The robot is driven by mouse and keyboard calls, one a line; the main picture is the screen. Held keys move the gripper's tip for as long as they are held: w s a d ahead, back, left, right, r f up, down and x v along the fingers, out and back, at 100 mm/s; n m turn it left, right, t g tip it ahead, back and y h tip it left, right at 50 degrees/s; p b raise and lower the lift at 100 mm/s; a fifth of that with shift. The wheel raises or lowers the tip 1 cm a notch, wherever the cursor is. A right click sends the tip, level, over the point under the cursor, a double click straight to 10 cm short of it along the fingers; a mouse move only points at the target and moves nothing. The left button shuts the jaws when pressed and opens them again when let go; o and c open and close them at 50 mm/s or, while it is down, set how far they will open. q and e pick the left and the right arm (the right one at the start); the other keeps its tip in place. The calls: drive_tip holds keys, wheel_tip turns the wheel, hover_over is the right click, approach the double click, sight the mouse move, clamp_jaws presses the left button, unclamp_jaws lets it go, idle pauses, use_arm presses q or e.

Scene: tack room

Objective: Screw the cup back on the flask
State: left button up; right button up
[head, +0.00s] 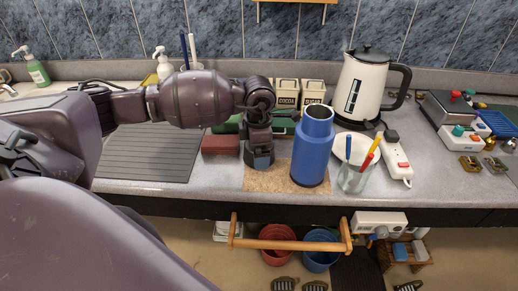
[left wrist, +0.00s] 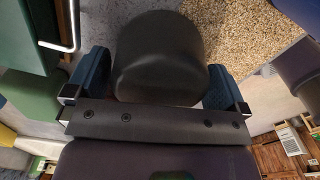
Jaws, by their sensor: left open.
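The blue flask (head: 312,155) stands upright on the cork mat (head: 268,178), its top uncapped and its pale rim showing. My left gripper (head: 260,161) is just left of the flask, pointing down over the mat. In the left wrist view, a dark grey, rounded cup (left wrist: 160,60) sits between its two blue fingers, which are open on either side of it. In the head view I cannot make out the cup apart from the gripper. My right gripper is not in view.
A glass with pens (head: 354,178) stands close right of the flask, by a power strip (head: 396,160). A kettle (head: 361,88) and cocoa tins (head: 313,92) are behind. A red box (head: 220,145) is left of the gripper. The ribbed drain mat (head: 150,155) is clear.

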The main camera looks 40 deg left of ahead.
use_arm(q)
drive_tip(key=c, duration=0.7)
drive_tip(key=shift+o, duration=0.2)
wheel_tip(320, 180, up, 20)
idle(0.3)
